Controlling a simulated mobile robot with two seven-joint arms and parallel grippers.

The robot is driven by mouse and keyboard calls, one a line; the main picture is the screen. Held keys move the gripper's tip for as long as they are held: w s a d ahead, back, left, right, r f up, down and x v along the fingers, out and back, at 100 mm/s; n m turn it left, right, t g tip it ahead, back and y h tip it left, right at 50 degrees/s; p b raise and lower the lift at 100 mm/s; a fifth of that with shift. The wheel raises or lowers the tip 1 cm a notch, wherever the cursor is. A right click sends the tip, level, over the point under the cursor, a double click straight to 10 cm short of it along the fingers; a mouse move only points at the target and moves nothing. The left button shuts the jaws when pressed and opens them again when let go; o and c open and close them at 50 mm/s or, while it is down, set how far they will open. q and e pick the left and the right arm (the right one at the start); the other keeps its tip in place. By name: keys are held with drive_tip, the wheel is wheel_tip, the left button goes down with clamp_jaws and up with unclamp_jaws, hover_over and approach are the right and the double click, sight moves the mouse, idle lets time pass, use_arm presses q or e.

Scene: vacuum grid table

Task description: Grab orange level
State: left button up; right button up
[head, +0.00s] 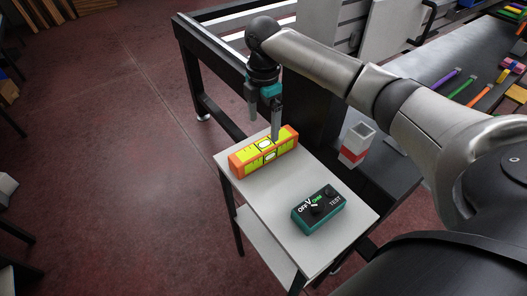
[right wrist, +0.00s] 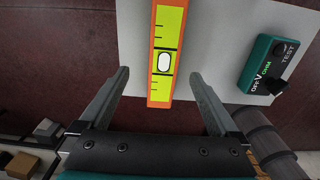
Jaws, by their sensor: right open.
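The orange level (head: 250,159), with yellow-green faces, lies on a small white side table (head: 262,200). My right gripper (head: 264,112) is above the level, pointing down. In the right wrist view my right gripper (right wrist: 163,105) is open, with one finger on each side of the level (right wrist: 170,20). The fingers look apart from it, and nothing is held. The height of the fingertips over the level is hard to tell. My left gripper is not in view.
A teal and black tester (head: 318,209) sits on the same table, also seen in the right wrist view (right wrist: 270,62). A grey and red block (head: 355,146) stands to the right. A dark workbench with coloured tools lies at upper right. Open floor (head: 110,180) is at left.

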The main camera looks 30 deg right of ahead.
sight(264, 144)
wheel_tip(264, 144, down, 3)
drive_tip(key=shift+f, duration=0.1)
drive_tip(key=shift+f+b, duration=0.4)
drive_tip(key=shift+f, duration=0.2)
drive_tip(key=f, duration=0.1)
drive_tip(key=f+b, duration=0.1)
drive_tip(key=f, duration=0.2)
drive_tip(key=shift+s+f+b, duration=0.25)
drive_tip(key=shift+s+b, duration=0.05)
drive_tip(key=shift+s, duration=0.1)
drive_tip(key=shift+f, duration=0.1)
drive_tip(key=c, duration=0.9)
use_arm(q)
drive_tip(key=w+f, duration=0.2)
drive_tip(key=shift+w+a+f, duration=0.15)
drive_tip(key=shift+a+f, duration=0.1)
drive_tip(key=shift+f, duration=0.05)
use_arm(e)
clamp_jaws()
drive_tip(key=shift+w, duration=0.1)
